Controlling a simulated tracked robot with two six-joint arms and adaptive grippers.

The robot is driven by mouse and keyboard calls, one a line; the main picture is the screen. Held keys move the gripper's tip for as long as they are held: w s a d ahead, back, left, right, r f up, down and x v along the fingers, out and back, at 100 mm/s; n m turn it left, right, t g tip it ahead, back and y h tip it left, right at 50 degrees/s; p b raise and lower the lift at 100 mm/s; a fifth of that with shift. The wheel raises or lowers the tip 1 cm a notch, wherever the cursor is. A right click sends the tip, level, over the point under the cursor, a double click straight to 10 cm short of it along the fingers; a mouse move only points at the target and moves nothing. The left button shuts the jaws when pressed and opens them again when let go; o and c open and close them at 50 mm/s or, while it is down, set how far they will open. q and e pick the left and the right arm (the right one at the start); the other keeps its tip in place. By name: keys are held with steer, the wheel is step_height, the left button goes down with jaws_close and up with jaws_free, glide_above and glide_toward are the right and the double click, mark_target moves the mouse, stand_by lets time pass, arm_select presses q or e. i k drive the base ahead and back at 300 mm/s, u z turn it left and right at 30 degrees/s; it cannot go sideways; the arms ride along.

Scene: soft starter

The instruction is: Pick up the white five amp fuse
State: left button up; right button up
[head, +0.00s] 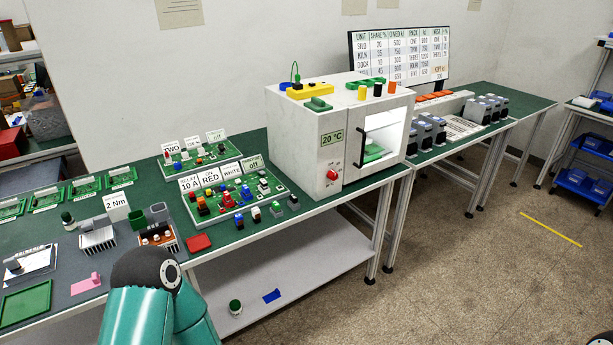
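No fuse marked as five amp can be made out in the head view. A green circuit board (222,196) on the bench carries small coloured parts, with cards reading "10 A", "RED" and "WHITE" behind them. Several small blocks stand along its front edge, among them a blue and white one (239,219) and a pale one with a green top (256,214). They are too small to tell whether one is the white fuse. My teal arm rises at the lower left in front of the bench. Neither gripper is in view.
A white oven-like box (310,152) showing "20 °C" stands right of the board. A second board (201,155) lies behind. A heat sink (98,237), red tray (199,243) and green tray (26,303) are on the left bench.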

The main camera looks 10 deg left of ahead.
mark_target(263, 184)
steer(key=z, duration=0.1)
steer(key=i, duration=1.5)
steer(key=u, duration=0.65)
